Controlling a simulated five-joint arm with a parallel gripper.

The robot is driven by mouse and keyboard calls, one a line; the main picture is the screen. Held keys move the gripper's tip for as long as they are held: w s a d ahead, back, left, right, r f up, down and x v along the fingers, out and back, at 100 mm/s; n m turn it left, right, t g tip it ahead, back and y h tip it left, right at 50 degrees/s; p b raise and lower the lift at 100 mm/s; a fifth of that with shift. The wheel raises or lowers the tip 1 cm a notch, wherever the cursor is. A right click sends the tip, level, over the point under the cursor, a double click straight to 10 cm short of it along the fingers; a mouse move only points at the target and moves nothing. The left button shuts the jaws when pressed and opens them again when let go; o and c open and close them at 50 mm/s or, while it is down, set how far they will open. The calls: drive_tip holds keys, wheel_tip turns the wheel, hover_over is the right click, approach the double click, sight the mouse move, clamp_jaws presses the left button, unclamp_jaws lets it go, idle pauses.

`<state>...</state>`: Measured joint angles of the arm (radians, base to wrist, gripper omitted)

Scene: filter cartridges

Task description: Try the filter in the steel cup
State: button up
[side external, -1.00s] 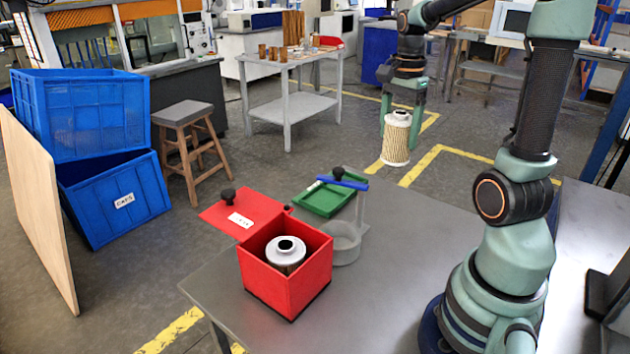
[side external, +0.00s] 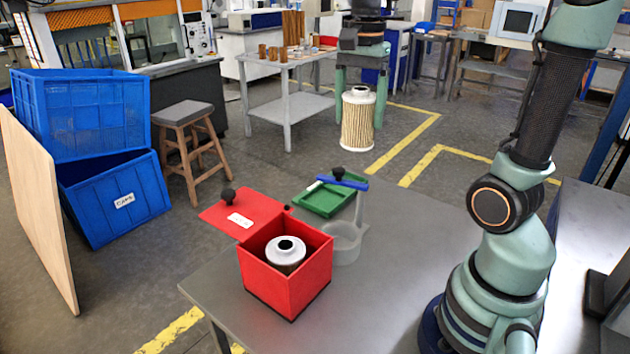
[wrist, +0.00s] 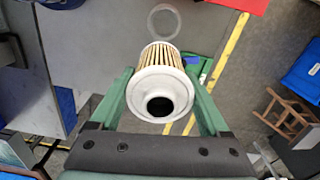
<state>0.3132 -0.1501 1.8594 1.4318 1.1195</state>
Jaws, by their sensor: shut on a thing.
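My gripper (side external: 358,92) is shut on a pleated tan filter (side external: 358,124) with white end caps. It holds the filter upright, high above and beyond the table in the side view. The wrist view shows the filter (wrist: 160,93) between the green fingers, its dark centre hole facing the camera. The steel cup (side external: 344,252) stands on the table behind the red box, and looks empty. A post with a blue bar (side external: 343,182) rises beside it. In the wrist view the cup's round rim (wrist: 164,9) lies past the filter's far end, apart from it.
An open red box (side external: 310,274) holds another white-capped filter (side external: 285,256). A red lid (side external: 222,216) with a black knob lies behind it. A green tray (side external: 325,200) is behind the cup. The table's right part (side external: 405,265) is clear.

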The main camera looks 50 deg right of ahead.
sight(345, 121)
drive_tip(key=shift+n, duration=0.7)
drive_tip(key=a, duration=0.2)
drive_tip(key=a+f, duration=0.1)
drive_tip(key=a, duration=0.1)
drive_tip(key=shift+w+a, duration=0.1)
drive_tip(key=shift+a, duration=0.1)
wheel_tip(345, 121, down, 18)
drive_tip(key=shift+d+f, duration=0.1)
drive_tip(key=shift+f, duration=0.45)
idle(1.0)
drive_tip(key=o, duration=1.3)
drive_tip(key=shift+r, duration=0.25)
drive_tip(key=shift+r, duration=0.8)
drive_tip(key=shift+r, duration=0.1)
